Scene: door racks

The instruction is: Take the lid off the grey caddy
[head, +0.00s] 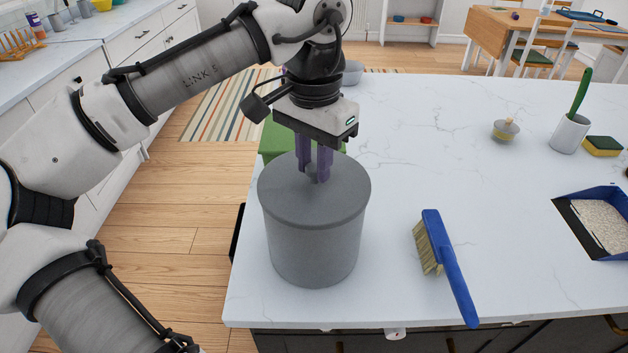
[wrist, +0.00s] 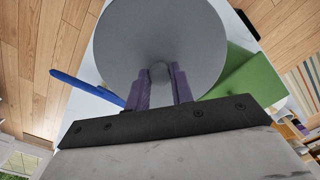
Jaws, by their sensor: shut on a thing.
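The grey caddy (head: 312,245) stands upright near the left end of the white counter. Its round grey lid (head: 290,200) sits on top, with no gap that I can see at the rim. My gripper (head: 315,176) points down over the middle of the lid and is shut on the lid's small knob. In the wrist view the lid (wrist: 160,30) fills the upper middle, and the purple fingers of my gripper (wrist: 160,82) stand on either side of the knob (wrist: 159,70). The caddy's body is hidden under the lid in the wrist view.
A green box (head: 272,140) stands close behind the caddy. A blue-handled brush (head: 448,265) lies to its right. Further right are a blue dustpan (head: 590,195), a white cup (head: 569,135) and a sponge (head: 602,146). The counter's middle is clear.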

